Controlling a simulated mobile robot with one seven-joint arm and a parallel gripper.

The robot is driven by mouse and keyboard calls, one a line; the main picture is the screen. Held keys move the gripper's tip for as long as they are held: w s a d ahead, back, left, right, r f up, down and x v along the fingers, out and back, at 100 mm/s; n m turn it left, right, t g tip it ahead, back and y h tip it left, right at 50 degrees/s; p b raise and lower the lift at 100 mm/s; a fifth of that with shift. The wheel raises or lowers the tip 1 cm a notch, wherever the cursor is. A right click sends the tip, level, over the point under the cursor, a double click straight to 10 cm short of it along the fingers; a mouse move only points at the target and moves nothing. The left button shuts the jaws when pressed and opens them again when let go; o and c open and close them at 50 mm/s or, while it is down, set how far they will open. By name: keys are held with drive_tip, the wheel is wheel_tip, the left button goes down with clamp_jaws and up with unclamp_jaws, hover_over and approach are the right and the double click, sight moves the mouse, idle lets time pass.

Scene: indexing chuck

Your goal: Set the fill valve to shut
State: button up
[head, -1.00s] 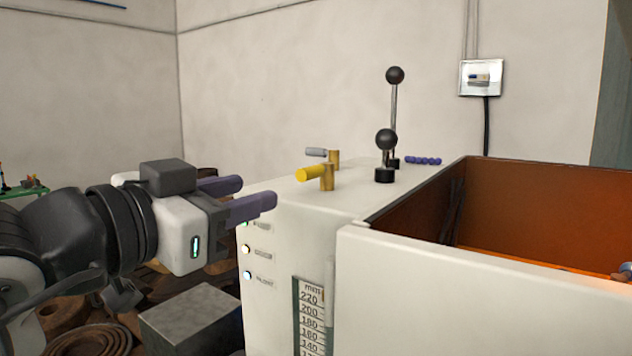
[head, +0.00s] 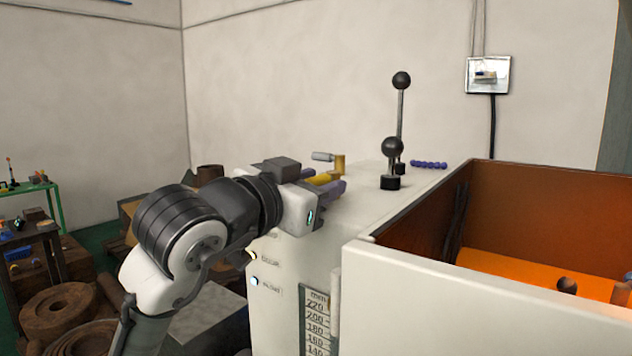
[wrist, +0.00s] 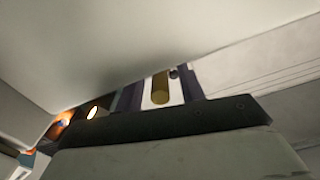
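Two small valves with brass posts stand on top of the white machine housing. The nearer has a yellow handle (head: 325,178); the farther has a grey handle (head: 323,156) pointing left. No label shows which is the fill valve. My gripper (head: 336,182) is at the yellow-handled valve, its purple fingers on either side of the handle. In the wrist view, a yellow-brass cylinder (wrist: 160,88) sits between the two fingers, with gaps beside it, so the gripper (wrist: 161,90) looks open. The nearer valve's post is mostly hidden by the gripper.
Two black-knobbed levers (head: 391,147) rise from the housing to the right of the valves. An open tank (head: 480,290) with an orange interior fills the right. A scale plate (head: 316,318) and lit indicators are on the housing front. A switch box (head: 488,75) hangs on the wall.

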clamp_jaws()
idle(0.4)
drive_tip(key=m+g+h, duration=0.1)
drive_tip(key=m+g+h+p, duration=0.1)
drive_tip(key=w+a+m+g+h+p, duration=0.1)
drive_tip(key=shift+r+g+h, duration=0.1)
drive_tip(key=shift+g+h, duration=0.3)
drive_tip(key=shift+w+a+m+g+h+p, duration=0.1)
drive_tip(key=shift+w+m+g+h+p, duration=0.25)
drive_tip(key=shift+m+g, duration=0.5)
drive_tip(key=shift+w+a+m+g+h+p, duration=0.1)
drive_tip(key=shift+m+g+h+p, duration=0.15)
drive_tip(key=shift+m+g+h, duration=0.55)
drive_tip(key=shift+w+a+m+g+h+p, duration=0.1)
drive_tip(key=shift+w+m+g+h+p, duration=0.15)
drive_tip(key=shift+m+g, duration=0.6)
drive_tip(key=shift+g, duration=0.4)
unclamp_jaws()
